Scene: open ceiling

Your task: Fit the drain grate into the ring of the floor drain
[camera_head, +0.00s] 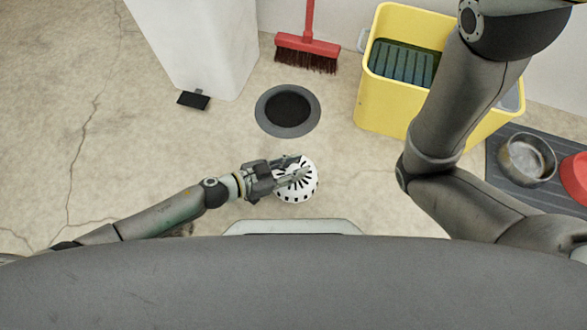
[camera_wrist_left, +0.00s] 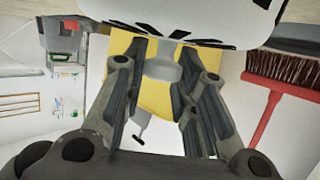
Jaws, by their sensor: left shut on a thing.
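The white round drain grate (camera_head: 300,192), with dark slots, is held just in front of the floor drain in the head view. My left gripper (camera_head: 294,174) is over its top, shut on it. In the left wrist view the grate (camera_wrist_left: 195,18) fills the top, and its grey knob (camera_wrist_left: 163,68) sits between my fingers. The floor drain's grey ring (camera_head: 287,131) lies open around a dark hole, behind and apart from the grate. The grate's height above the floor is hard to tell. My right arm comes in from the right, but its gripper is out of view.
A red broom (camera_head: 307,51) stands behind the drain. A yellow bucket (camera_head: 385,112) stands at the right, partly behind my right arm. A dark mat with a metal bowl (camera_head: 526,160) lies far right. Floor around the drain is clear.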

